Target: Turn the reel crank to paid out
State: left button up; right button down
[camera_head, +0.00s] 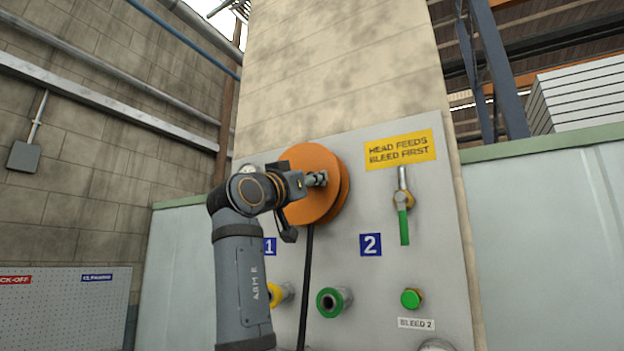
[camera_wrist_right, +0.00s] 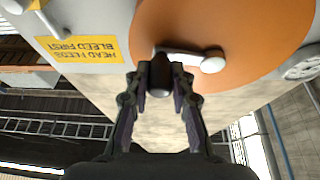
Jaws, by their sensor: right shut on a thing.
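The orange reel (camera_head: 331,214) is mounted on a grey panel; it also shows in the right wrist view (camera_wrist_right: 240,20). My right gripper (camera_head: 318,179) is in front of the reel's face. In the right wrist view, my right gripper (camera_wrist_right: 160,88) is shut on the dark knob (camera_wrist_right: 160,72) of the crank. The crank's pale arm (camera_wrist_right: 185,57) runs from that knob to a round light hub (camera_wrist_right: 213,62) on the reel. In the head view the wrist and fingers hide most of the crank. My left gripper is in neither view.
A dark hose (camera_head: 306,285) hangs from the reel. The grey panel (camera_head: 370,300) carries a green-handled valve (camera_head: 404,225), a yellow sign (camera_head: 400,150), a green ring fitting (camera_head: 329,302) and a green knob (camera_head: 411,298). A yellow fitting (camera_head: 276,294) sits close beside my right arm.

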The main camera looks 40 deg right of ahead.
jog(key=shift+r, duration=0.15)
jog(key=n, duration=0.1)
jog(key=r+n+t, duration=0.1)
jog(key=n, duration=0.1)
jog(key=r+n+t+y, duration=0.1)
jog(key=shift+s+n+p, duration=0.1)
jog(key=shift+n+p, duration=0.2)
jog(key=shift+n, duration=0.1)
jog(key=shift+w+a+r+n+t+y+p, duration=0.1)
jog(key=shift+r+n+t+y+p, duration=0.2)
jog(key=shift+n, duration=0.6)
jog(key=shift+w+d+r+n+t+y+p, duration=0.1)
jog(key=shift+r+n+t+y, duration=0.3)
jog(key=shift+n, duration=0.5)
jog(key=shift+w+a+r+n+t+y+p, duration=0.1)
jog(key=shift+r+n+t+y+p, duration=0.2)
jog(key=shift+n, duration=0.6)
jog(key=shift+f, duration=0.1)
jog(key=c, duration=1.5)
grip_release()
jog(key=o, duration=0.4)
jog(key=shift+a, duration=0.2)
jog(key=shift+c, duration=0.2)
jog(key=shift+t, duration=0.3)
